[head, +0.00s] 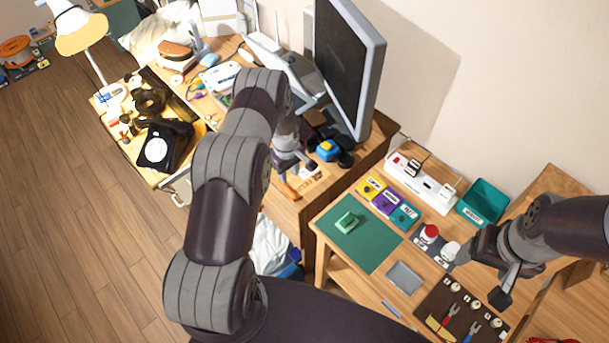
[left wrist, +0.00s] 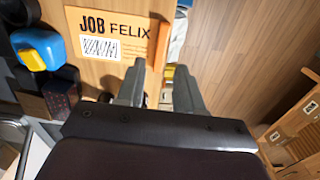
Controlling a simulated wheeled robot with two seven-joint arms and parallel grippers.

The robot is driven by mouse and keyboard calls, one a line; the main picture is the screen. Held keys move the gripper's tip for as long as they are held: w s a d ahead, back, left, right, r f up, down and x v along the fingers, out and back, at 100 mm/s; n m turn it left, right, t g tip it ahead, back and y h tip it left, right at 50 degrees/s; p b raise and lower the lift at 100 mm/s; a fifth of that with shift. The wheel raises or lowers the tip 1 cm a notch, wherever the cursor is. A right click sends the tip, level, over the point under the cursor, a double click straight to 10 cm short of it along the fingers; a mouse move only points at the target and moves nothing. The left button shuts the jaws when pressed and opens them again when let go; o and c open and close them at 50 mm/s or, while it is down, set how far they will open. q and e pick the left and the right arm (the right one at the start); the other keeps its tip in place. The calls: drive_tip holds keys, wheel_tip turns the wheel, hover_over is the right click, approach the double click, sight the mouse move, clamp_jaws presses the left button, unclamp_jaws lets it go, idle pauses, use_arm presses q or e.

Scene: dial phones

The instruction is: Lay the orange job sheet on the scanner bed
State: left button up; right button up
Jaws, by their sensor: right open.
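The orange job sheet (left wrist: 110,35), printed JOB FELIX with a barcode, lies on the wooden desk; part of it shows in the head view (head: 313,174) beside my left gripper. An orange-brown strip (left wrist: 158,48) stands along its edge. My left gripper (left wrist: 162,66), also in the head view (head: 292,172), is open. Its fingers are apart, on either side of the strip, with a visible gap. An open grey-white device (head: 303,78) left of the monitor looks like the scanner; its bed is partly hidden by my left arm. My right gripper (head: 482,276) is open and empty over the right bench.
A monitor (head: 345,65) stands behind the sheet. A blue and yellow object (head: 327,150) sits close to the sheet. A black dial phone (head: 165,145) is on the left desk. The right bench holds a green mat (head: 365,250), labelled boxes and a teal bin (head: 483,202).

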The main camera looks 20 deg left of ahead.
sight(286, 188)
use_arm(q)
drive_tip(key=shift+a+f+b, duration=0.4)
drive_tip(key=shift+a+f, duration=0.5)
drive_tip(key=shift+a, duration=0.1)
drive_tip(key=shift+a+f+b, duration=0.1)
drive_tip(key=shift+f+b, duration=0.3)
drive_tip(key=shift+f, duration=0.25)
drive_tip(key=shift+w+d+f+b, duration=0.1)
drive_tip(key=shift+d+f+b, duration=0.2)
drive_tip(key=shift+f+b, duration=0.3)
drive_tip(key=shift+w+d+f+b, duration=0.1)
drive_tip(key=shift+d+f+b, duration=0.25)
drive_tip(key=shift+f, duration=0.3)
drive_tip(key=f+b, duration=0.3)
drive_tip(key=shift+s+a+f+b, duration=0.1)
drive_tip(key=shift+a+f+b, duration=0.1)
drive_tip(key=shift+f+b, duration=0.2)
drive_tip(key=shift+a, duration=0.1)
drive_tip(key=shift+s+r, duration=0.1)
drive_tip(key=shift+d, duration=0.2)
clamp_jaws()
drive_tip(key=shift+a, duration=0.1)
use_arm(e)
wheel_tip(286, 188, down, 7)
drive_tip(key=a, duration=0.1)
drive_tip(key=shift+a, duration=0.4)
drive_tip(key=shift+r, duration=0.1)
